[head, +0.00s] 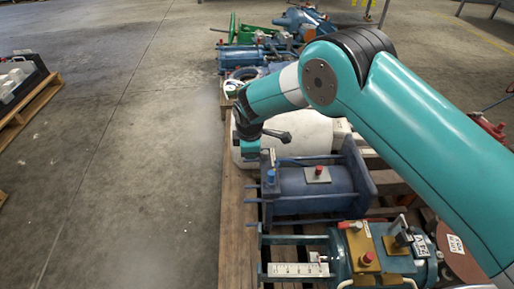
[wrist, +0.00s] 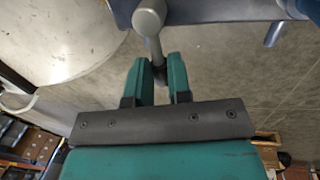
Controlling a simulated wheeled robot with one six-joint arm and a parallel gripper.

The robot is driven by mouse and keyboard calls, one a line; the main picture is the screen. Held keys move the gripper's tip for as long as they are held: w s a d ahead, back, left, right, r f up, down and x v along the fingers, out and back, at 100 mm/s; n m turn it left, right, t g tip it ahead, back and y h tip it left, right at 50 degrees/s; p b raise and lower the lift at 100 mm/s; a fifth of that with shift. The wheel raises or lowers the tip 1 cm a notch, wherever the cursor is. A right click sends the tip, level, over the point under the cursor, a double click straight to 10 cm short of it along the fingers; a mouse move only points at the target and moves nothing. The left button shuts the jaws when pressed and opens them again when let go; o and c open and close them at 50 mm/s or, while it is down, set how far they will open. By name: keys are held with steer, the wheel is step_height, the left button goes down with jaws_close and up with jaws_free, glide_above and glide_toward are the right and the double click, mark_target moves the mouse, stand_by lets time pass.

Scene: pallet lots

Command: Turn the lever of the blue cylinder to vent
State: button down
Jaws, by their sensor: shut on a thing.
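The blue cylinder (head: 318,190) lies on its side on a wooden pallet in the head view, with a small red knob on top. Part of its blue body (wrist: 220,10) crosses the top of the wrist view. Its lever (wrist: 151,22) is a grey rod with a round hub and a dark tip, pointing down toward my gripper in the wrist view. My gripper (wrist: 159,72) has its two teal fingers shut on the dark tip. No vent marking is legible.
A large white cylinder (head: 300,135) lies just behind the blue one. A teal unit with a brass plate (head: 368,248) lies in front. More blue and green machinery (head: 240,58) stands farther back. Bare concrete floor (head: 140,150) is free to the left.

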steer(key=c, duration=1.1)
jaws_free()
steer(key=shift+o, duration=0.2)
steer(key=shift+r, duration=0.1)
steer(key=s+r+p, duration=0.3)
steer(key=r+p, duration=0.2)
steer(key=r, duration=1.2)
steer(key=shift+d, duration=0.2)
